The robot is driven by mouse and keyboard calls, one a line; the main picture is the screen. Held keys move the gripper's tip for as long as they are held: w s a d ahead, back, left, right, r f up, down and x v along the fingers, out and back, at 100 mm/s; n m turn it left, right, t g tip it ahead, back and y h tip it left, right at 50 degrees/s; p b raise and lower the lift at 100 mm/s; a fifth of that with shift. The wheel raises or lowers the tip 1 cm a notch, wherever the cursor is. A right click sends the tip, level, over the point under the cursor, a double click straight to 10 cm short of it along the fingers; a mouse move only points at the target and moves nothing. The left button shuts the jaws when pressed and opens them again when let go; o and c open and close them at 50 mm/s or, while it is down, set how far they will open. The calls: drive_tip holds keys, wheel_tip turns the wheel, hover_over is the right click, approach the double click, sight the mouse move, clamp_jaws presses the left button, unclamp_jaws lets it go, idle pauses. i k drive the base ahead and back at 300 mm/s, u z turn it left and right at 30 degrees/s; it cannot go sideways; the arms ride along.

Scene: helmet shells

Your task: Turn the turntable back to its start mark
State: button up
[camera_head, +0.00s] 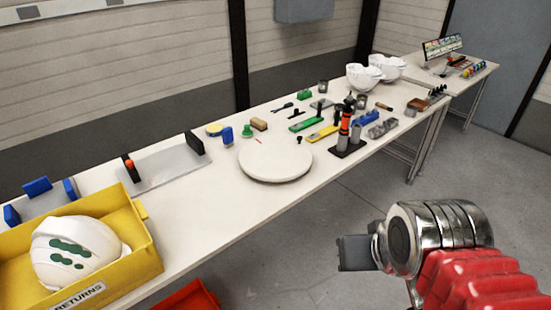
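The turntable (275,162) is a round white disc on the long white table, near the middle of the view. Its top is bare except for a small red mark (259,141) toward its back left. I cannot make out a matching start mark on the table. My gripper (352,253) is at the lower right, over the floor in front of the table. It is well apart from the turntable. Its dark end points left, and the gap between its fingers cannot be made out.
A yellow returns bin (140,240) with a white, green-marked helmet shell (75,254) stands at the left. A dark stand with an orange-and-black tool (345,132) is close right of the turntable. Several small tools lie behind. White shells (364,78) stand farther back.

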sight(274, 157)
drive_tip(key=u, duration=0.3)
drive_tip(key=i, duration=0.5)
drive_tip(key=u, duration=2.4)
drive_tip(key=k, duration=0.1)
drive_tip(key=u, duration=0.2)
